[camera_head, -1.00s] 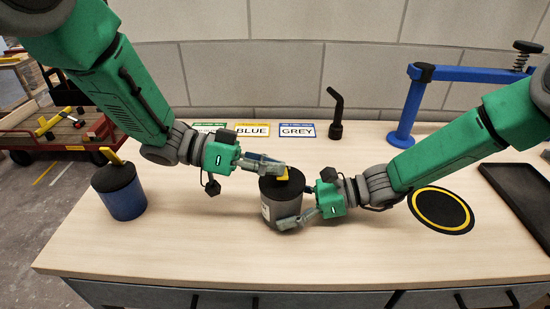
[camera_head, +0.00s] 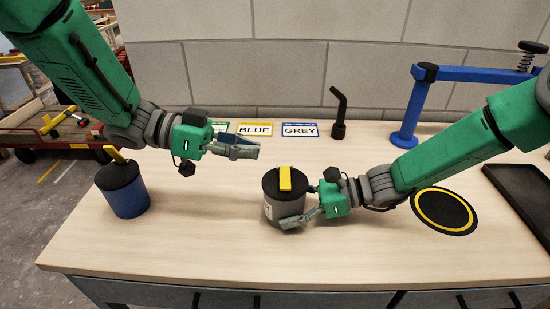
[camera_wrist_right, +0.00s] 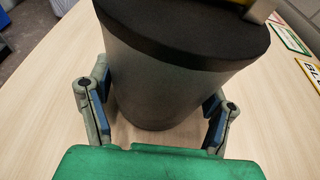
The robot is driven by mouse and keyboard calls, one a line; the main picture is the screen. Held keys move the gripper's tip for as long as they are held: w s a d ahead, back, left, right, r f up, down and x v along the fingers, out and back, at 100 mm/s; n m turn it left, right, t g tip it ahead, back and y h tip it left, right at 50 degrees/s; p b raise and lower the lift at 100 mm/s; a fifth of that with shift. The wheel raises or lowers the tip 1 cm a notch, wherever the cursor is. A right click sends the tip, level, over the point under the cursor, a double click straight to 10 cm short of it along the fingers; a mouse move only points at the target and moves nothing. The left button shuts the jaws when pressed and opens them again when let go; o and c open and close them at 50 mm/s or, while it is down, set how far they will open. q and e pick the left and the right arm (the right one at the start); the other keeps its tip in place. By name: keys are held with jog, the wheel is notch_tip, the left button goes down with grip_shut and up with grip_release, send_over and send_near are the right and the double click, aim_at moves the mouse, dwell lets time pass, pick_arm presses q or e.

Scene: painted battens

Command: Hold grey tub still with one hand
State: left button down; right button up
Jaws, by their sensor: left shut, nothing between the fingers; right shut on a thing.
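The grey tub (camera_head: 284,205) stands upright on the table, with a black lid (camera_head: 270,184) and a yellow handle (camera_head: 285,178) on top. My right gripper (camera_head: 300,208) is shut on the tub's body from the right. In the right wrist view the tub (camera_wrist_right: 165,85) fills the space between the two fingers of the gripper (camera_wrist_right: 157,112). My left gripper (camera_head: 250,149) is shut and empty, in the air above and left of the tub, apart from its handle.
A blue tub (camera_head: 125,194) with a black lid and yellow handle stands at the table's left end. A black hex tool (camera_head: 338,112), a blue clamp arm (camera_head: 408,110), a yellow-ringed black disc (camera_head: 443,210) and a dark tray (camera_head: 525,195) are around.

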jog(key=shift+a, duration=0.25)
pick_arm(q)
jog(key=v, duration=0.5)
jog(key=shift+s, duration=0.1)
jog(key=shift+d, duration=0.1)
pick_arm(e)
jog(key=shift+d, duration=0.15)
jog(key=o, duration=1)
jog(key=shift+c, duration=0.2)
jog(key=v, duration=1.2)
